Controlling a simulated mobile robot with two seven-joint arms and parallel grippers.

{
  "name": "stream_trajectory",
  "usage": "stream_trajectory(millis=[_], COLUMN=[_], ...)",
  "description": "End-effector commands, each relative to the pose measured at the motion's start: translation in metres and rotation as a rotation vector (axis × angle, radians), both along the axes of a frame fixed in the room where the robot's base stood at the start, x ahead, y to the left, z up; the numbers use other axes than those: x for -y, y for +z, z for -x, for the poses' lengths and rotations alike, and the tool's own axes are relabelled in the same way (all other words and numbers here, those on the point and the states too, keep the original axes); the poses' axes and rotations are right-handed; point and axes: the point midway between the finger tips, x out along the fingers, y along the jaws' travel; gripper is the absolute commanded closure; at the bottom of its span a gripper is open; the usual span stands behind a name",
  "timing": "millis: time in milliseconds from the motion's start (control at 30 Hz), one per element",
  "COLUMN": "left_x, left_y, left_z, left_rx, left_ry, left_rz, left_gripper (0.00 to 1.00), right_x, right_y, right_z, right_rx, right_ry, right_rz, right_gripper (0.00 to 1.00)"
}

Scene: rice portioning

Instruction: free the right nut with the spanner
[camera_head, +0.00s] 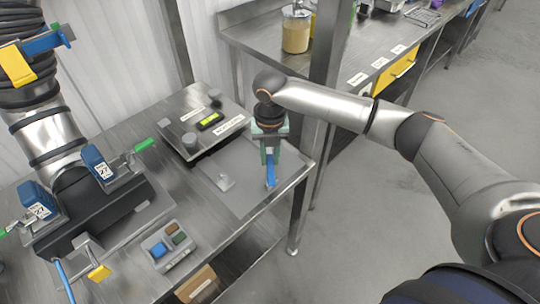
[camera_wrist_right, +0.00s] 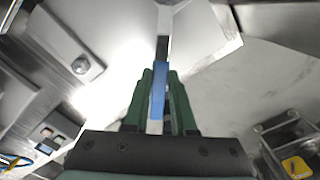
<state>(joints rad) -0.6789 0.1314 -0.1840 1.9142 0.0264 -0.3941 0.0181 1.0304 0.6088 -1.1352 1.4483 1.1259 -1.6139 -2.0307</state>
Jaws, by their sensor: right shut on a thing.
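My right gripper (camera_head: 270,158) is over the table's right part, its green fingers shut on the blue-handled spanner (camera_head: 270,175). In the wrist view, the right gripper (camera_wrist_right: 160,95) holds the spanner by its blue handle (camera_wrist_right: 158,85), and a silver part extends away from the fingers. In the wrist view, a round nut-like piece (camera_wrist_right: 80,65) sits on a grey bar. I cannot tell which nut is the right one. My left gripper is not in view.
A scale-like box (camera_head: 207,121) with a display stands behind the plate. A tray (camera_head: 168,247) with coloured pieces is at the front. A rice jar (camera_head: 296,32) stands on the back counter.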

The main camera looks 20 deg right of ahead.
Motion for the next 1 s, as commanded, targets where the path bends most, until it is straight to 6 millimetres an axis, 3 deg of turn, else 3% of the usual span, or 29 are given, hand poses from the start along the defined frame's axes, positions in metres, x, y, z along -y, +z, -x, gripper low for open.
stream_trajectory(millis=[267, 1000], left_x=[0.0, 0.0], left_y=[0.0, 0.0], left_z=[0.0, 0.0], left_rx=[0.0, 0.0], left_ry=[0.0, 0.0], left_rz=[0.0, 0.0], left_gripper=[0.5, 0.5], right_x=[0.0, 0.0], right_y=[0.004, 0.039], right_z=[-0.001, 0.0], right_rx=[0.002, 0.002], right_ry=[0.0, 0.0], right_rz=[0.0, 0.001], right_gripper=[1.0, 1.0])
